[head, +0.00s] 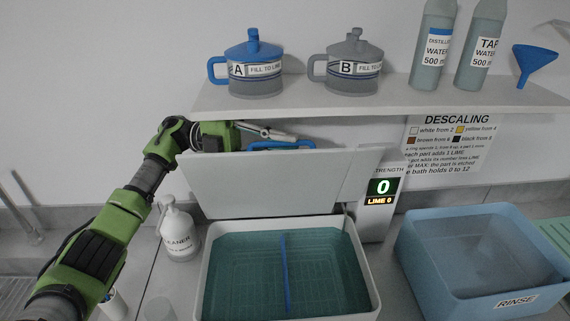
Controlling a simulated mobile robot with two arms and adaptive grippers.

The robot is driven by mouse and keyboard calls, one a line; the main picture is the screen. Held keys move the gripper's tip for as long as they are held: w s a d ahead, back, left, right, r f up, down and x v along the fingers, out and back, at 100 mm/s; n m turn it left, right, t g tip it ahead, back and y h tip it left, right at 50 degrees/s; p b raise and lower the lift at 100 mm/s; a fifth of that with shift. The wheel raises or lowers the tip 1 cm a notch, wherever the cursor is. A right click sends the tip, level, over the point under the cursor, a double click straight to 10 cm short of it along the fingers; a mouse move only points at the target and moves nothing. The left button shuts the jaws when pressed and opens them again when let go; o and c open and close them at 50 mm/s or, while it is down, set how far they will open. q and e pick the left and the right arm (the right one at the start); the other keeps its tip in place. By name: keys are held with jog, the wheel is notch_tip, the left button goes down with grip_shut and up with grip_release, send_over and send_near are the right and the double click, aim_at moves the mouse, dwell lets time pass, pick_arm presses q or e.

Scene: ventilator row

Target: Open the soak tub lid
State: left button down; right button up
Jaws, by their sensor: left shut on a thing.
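The soak tub (212,275) is a white-rimmed tub holding teal liquid, with a blue bar across its middle. Its white lid (265,183) stands raised and nearly upright at the tub's back edge, leaving the tub open on top. A blue handle (283,145) shows over the lid's upper edge. My left gripper (290,138) is behind the top of the lid and shut on the handle; its fingertips are partly hidden by the lid. My right gripper is not in view.
A shelf (380,101) with jug A (255,72), jug B (347,70) and two bottles hangs just above my left gripper. A cleaner bottle (178,235) stands left of the tub, a blue rinse bin (425,250) right.

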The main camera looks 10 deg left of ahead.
pick_arm(q)
jog(key=shift+w+a+r+n, duration=0.15)
jog(key=shift+w+n, duration=0.15)
jog(key=shift+w, duration=0.4)
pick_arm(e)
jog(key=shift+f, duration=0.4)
pick_arm(q)
jog(key=c, duration=2.4)
grip_release()
jog(key=shift+c, duration=0.2)
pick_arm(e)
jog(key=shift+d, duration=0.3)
pick_arm(q)
jog(key=shift+s, duration=0.15)
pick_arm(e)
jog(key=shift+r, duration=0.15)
